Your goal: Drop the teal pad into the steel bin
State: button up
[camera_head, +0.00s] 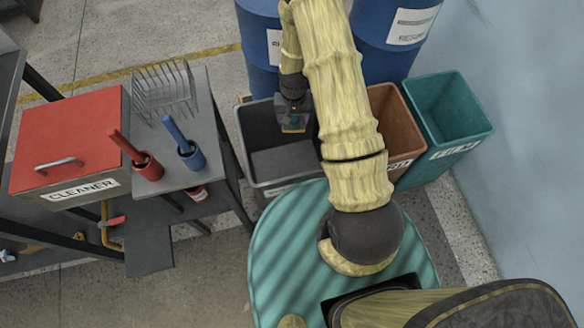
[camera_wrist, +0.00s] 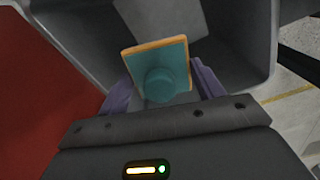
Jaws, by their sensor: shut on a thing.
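My gripper (camera_head: 292,112) is shut on the teal pad (camera_head: 294,125), a small teal block with an orange edge. In the wrist view the pad (camera_wrist: 160,68) stands between the two purple fingers of my gripper (camera_wrist: 160,88), with a round teal knob towards me. The steel bin (camera_head: 272,165) is the grey open bin left of the brown one. The pad is over the bin's opening in the head view. In the wrist view the bin's grey wall (camera_wrist: 232,45) lies behind the pad. How high the pad is above the rim I cannot tell.
A brown bin (camera_head: 397,125) and a teal bin (camera_head: 445,110) stand to the right. Blue drums (camera_head: 395,30) stand behind. A grey bench with a red cleaner box (camera_head: 68,135), a wire rack (camera_head: 165,90), and red (camera_head: 147,170) and blue (camera_head: 190,155) holders is at left.

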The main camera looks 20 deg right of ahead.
notch_tip(320, 180, down, 6)
jog(key=b, duration=0.4)
jog(key=shift+r, duration=0.15)
jog(key=o, duration=1.1)
jog(key=shift+c, duration=0.2)
notch_tip(320, 180, up, 17)
jog(key=p, duration=0.1)
jog(key=shift+r, duration=0.2)
